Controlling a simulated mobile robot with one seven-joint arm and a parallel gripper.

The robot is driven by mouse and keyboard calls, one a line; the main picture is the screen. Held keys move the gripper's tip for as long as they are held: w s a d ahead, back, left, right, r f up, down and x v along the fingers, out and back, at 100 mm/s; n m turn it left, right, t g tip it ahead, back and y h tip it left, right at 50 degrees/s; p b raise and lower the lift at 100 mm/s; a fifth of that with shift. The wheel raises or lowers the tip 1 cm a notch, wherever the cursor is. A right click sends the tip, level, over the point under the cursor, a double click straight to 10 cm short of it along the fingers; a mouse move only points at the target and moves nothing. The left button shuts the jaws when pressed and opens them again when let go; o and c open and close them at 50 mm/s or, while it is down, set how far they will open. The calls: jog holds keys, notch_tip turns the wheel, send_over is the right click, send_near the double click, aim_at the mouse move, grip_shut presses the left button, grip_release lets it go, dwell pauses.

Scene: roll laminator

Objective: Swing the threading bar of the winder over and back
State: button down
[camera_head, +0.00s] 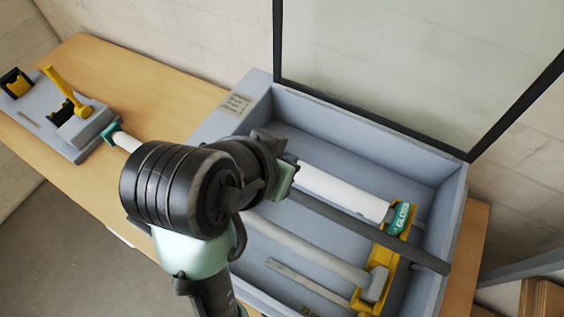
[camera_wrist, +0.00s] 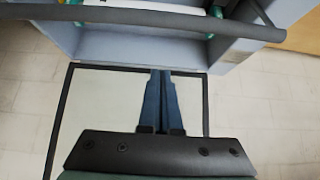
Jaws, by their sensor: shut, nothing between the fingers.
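The winder is a grey-blue box (camera_head: 452,215) with its framed clear lid (camera_head: 420,65) raised. A dark bar, apparently the threading bar (camera_head: 370,227), lies across the box above the rolls; its left end is hidden behind my arm. In the head view the fingertips are hidden behind my wrist.
Inside the box are a white roll (camera_head: 340,190) with a green end labelled GLOSS, a grey roller (camera_head: 310,250) and yellow holders (camera_head: 375,285). On the wooden table (camera_head: 150,85) at left stands a grey unit (camera_head: 85,125) with a yellow lever (camera_head: 68,90).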

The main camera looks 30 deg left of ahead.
jog(key=shift+w+f+p, duration=0.15)
jog(key=shift+w+f, duration=0.05)
jog(key=shift+f, duration=1.45)
jog(key=shift+w+f+p, duration=0.15)
jog(key=shift+f, duration=1.45)
